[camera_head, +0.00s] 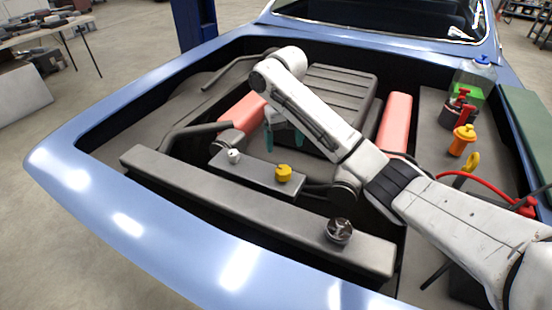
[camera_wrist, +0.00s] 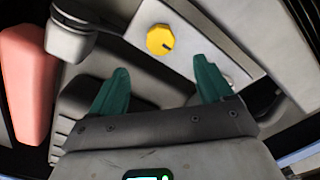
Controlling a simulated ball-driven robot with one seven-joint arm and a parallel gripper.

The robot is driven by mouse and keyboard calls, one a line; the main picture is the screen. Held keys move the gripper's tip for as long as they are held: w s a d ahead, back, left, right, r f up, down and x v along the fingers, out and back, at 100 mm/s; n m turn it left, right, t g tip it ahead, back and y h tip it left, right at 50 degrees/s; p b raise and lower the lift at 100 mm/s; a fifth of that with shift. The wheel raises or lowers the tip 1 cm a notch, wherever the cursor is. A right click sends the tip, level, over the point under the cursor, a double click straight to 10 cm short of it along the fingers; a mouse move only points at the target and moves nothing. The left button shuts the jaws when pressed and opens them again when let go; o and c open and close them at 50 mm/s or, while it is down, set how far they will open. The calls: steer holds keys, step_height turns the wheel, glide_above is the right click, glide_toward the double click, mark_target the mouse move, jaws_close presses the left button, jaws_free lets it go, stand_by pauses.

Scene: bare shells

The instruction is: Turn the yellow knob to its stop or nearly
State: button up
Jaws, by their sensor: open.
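The yellow knob (camera_head: 283,173) stands on a grey block in the engine bay of a blue car. In the wrist view the yellow knob (camera_wrist: 160,39) shows a dark mark on its face, pointing toward the lower right. It lies ahead of the fingertips, roughly in line with the gap between them. My gripper (camera_wrist: 162,75) has two teal fingers spread apart with nothing between them. In the head view my gripper (camera_head: 283,135) is partly hidden by my arm, behind and above the knob's block. The fingers do not touch the knob.
A white knob (camera_head: 234,156) sits on the same block, left of the yellow one. A dark metallic cap (camera_head: 339,231) is on the long front bar (camera_head: 250,210). Salmon-coloured covers (camera_head: 394,124) flank the ribbed engine cover (camera_head: 340,90). An orange bottle (camera_head: 462,139) stands at the right.

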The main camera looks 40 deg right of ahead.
steer(key=b, duration=0.4)
glide_above(283, 170)
step_height(283, 170, down, 6)
steer(key=shift+r, duration=0.15)
steer(key=shift+f+p, duration=0.4)
steer(key=shift+f, duration=2.05)
steer(key=c, duration=1)
